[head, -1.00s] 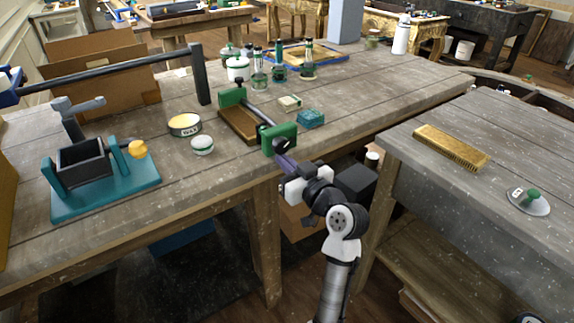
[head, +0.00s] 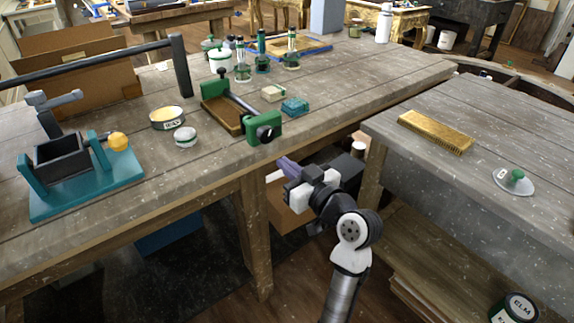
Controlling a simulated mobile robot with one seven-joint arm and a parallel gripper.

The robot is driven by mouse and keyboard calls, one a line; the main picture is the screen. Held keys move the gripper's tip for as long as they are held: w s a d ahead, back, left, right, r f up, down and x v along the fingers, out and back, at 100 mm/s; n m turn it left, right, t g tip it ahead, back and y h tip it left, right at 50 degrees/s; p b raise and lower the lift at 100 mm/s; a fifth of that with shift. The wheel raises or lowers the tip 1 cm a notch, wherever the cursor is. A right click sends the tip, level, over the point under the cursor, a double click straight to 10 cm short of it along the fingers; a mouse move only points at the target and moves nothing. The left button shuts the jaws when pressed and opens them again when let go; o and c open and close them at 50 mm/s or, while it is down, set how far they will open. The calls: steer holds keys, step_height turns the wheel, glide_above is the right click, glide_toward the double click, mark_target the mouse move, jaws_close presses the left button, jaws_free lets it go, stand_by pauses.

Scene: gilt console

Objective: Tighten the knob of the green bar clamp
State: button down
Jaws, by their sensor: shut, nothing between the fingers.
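The green bar clamp (head: 263,153) lies on the left workbench near its front edge, with a brown wooden board (head: 222,115) between its green jaws. Its dark bar runs between the far jaw and the near jaw. The black knob (head: 265,133) sits on the near jaw and faces my arm. My gripper (head: 282,166) is off the bench's front edge, to the lower right of the knob and apart from it. Its purplish fingers point up and left, are shut and hold nothing.
A teal stand with an orange ball (head: 118,141) is at the left. The right bench holds a brass-coloured brush (head: 434,131). A floor gap separates the benches.

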mark_target(266, 135)
steer(key=shift+d, duration=0.1)
steer(key=shift+d+p, duration=0.8)
steer(key=shift+p, duration=1)
steer(key=p+x, duration=0.2)
steer(key=x, duration=0.5)
